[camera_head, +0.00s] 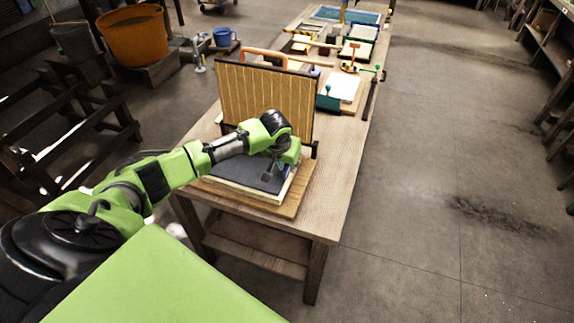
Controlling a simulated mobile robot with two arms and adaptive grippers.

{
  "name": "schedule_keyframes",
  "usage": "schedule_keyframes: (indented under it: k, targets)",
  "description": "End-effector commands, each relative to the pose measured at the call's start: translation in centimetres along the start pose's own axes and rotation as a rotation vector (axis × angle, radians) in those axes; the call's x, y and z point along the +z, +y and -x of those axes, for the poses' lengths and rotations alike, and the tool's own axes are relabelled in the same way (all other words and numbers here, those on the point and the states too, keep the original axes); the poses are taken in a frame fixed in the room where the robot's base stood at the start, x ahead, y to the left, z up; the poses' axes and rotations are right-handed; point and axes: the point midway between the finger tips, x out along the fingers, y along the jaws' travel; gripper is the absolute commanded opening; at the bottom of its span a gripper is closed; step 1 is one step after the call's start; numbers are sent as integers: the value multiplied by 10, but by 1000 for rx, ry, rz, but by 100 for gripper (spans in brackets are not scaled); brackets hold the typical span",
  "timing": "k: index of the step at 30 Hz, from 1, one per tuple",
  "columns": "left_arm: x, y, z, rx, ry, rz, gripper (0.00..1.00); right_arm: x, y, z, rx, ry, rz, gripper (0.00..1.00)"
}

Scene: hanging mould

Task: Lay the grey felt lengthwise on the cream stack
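The dark grey felt (232,171) lies flat on top of the cream stack (247,191), whose pale edge shows along the front and right. The stack sits on a wooden board (262,207) near the front end of the table. My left gripper (267,178) points down at the right part of the felt, at or just above its surface. Its fingers are small and partly hidden by the wrist, so I cannot tell if they hold the felt. My arm hides part of the felt's left and far side. My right gripper is not in view.
A ribbed tan mould (262,98) with an orange handle stands upright just behind the stack. The wooden table (335,165) has bare room to the right. Farther back are a white sheet (343,87), a green-handled tool and several trays. An orange tub (134,36) stands at the left.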

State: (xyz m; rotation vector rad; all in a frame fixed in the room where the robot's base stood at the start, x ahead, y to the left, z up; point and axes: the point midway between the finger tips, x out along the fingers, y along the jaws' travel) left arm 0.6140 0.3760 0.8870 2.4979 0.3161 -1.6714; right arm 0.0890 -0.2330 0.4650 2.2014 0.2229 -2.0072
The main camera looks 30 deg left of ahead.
Motion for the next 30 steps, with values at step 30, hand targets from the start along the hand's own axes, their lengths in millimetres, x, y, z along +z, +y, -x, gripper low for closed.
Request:
schedule_keyframes:
  k: [30]
  targets:
    - [-1, 0, 105, 1, 3, 0, 22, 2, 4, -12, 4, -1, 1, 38]
